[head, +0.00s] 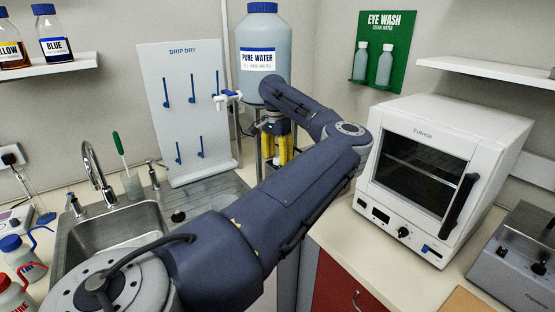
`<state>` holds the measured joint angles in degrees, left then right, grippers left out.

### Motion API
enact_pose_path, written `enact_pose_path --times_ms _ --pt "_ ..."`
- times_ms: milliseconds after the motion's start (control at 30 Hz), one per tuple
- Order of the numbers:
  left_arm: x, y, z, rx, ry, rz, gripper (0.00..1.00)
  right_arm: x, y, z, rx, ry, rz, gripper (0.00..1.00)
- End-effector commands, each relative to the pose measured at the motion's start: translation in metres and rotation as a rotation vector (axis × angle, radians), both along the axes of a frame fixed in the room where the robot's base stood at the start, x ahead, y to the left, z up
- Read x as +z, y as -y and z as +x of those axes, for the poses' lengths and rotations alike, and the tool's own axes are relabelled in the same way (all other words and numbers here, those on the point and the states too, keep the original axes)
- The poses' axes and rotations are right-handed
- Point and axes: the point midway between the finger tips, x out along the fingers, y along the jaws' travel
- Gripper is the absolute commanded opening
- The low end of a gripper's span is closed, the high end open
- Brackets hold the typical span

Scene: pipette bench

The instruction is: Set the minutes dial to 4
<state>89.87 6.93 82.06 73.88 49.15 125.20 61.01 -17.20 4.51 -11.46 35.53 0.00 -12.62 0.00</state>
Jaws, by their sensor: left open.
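A white oven (460,160) with a dark glass door stands at the right. Its lower front panel has small dark displays, a round black knob (403,232) and a blue switch. A grey bench device (520,250) at the right edge also carries a dark knob (501,253). No label is readable, so I cannot tell which knob is the minutes dial. My forearm hides part of the counter. My right gripper is out of view.
A large PURE WATER bottle (264,30) stands behind my gripper. A drip-dry rack (183,75) and a steel sink (110,226) are at the left. A white shelf (490,70) hangs above the oven. Counter (345,238) left of the oven is clear.

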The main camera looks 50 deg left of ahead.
Motion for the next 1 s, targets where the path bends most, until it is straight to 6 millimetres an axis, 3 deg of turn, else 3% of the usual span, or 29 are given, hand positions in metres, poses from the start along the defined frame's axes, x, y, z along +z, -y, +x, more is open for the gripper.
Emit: enact_pose_path --times_ms 500,900,1000 --pt "-0.0072 0.0004 0.0000 0.000 0.000 0.000 0.49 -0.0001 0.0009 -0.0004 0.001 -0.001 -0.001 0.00" --pt "-0.0070 0.0004 0.0000 0.000 0.000 0.000 0.03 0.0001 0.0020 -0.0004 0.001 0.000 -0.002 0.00" --pt "-0.0069 0.0003 0.0000 0.000 0.001 0.000 0.00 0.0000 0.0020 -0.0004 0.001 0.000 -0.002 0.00"
